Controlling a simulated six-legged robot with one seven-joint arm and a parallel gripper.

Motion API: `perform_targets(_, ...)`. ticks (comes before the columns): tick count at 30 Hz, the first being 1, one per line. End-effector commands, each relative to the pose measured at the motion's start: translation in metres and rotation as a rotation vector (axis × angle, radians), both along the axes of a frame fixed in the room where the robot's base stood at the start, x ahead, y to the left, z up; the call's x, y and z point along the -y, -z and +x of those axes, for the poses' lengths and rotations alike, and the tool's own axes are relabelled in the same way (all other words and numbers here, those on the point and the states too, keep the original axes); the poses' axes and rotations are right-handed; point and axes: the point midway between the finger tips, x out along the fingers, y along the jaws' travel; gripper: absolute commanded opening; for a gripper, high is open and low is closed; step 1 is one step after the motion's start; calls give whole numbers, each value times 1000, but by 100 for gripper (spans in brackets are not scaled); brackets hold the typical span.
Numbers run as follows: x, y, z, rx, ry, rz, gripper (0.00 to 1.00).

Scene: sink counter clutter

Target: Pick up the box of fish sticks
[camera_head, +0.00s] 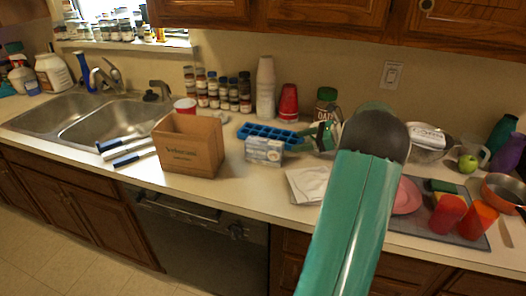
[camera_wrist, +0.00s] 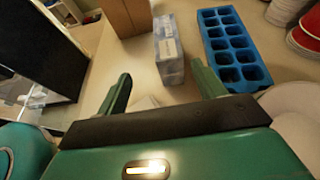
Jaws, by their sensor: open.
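The box of fish sticks appears to be the small white and blue box (camera_head: 264,151) standing on the counter, just right of a brown cardboard box; its print is too small to read. It also shows in the wrist view (camera_wrist: 168,50), upright, beyond my fingertips and roughly between their lines. My gripper (camera_wrist: 163,85) is open and empty, with one green finger on each side and a gap short of the box. In the head view my gripper (camera_head: 322,136) is partly hidden behind my teal arm, to the right of the box.
The brown cardboard box (camera_head: 188,145) stands close left of the small box. A blue ice tray (camera_head: 270,134) lies just behind it. A white packet (camera_head: 308,184) lies in front to the right. Cups and jars line the wall.

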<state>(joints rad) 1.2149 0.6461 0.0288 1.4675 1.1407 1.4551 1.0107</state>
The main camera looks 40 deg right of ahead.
Motion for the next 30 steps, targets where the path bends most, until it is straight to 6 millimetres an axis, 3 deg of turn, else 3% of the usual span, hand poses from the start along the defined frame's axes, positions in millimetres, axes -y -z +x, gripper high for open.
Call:
perform_targets(4, 7, 6, 3, 9, 23, 27, 69)
perform_targets(15, -22, 32, 62, 7, 21, 25, 69)
perform_targets(23, -29, 38, 78, 8, 21, 24, 69)
perform_targets(30, -42, 49, 109, 7, 20, 23, 69)
